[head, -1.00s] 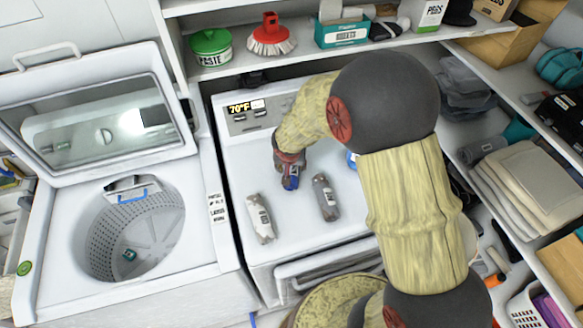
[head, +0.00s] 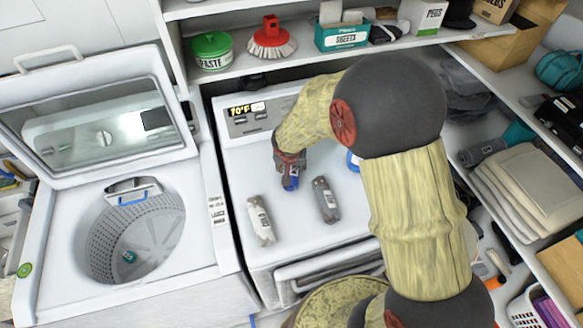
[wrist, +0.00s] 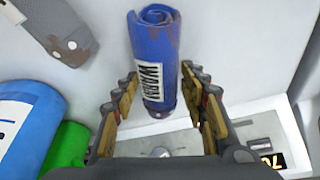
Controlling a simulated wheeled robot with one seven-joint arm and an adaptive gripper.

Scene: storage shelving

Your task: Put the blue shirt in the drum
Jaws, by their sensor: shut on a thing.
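The blue shirt (head: 291,183) is a tight roll with a white label on the white dryer top. In the wrist view the rolled blue shirt (wrist: 157,60) stands between my fingers, its lower end between the pads. My gripper (head: 289,165) is shut on it, pointing down; in the wrist view my gripper (wrist: 162,112) has a finger on each side of the roll. The drum (head: 105,240) is the perforated grey tub in the open washer at the left. A small teal thing (head: 130,257) lies at its bottom.
A pale roll (head: 261,220) and a grey roll (head: 326,200) lie on the dryer top (head: 300,243). A blue roll (head: 353,161) is partly hidden behind my arm; a green roll (wrist: 65,145) shows in the wrist view. The washer lid (head: 90,178) stands open. A shelf (head: 300,62) runs above.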

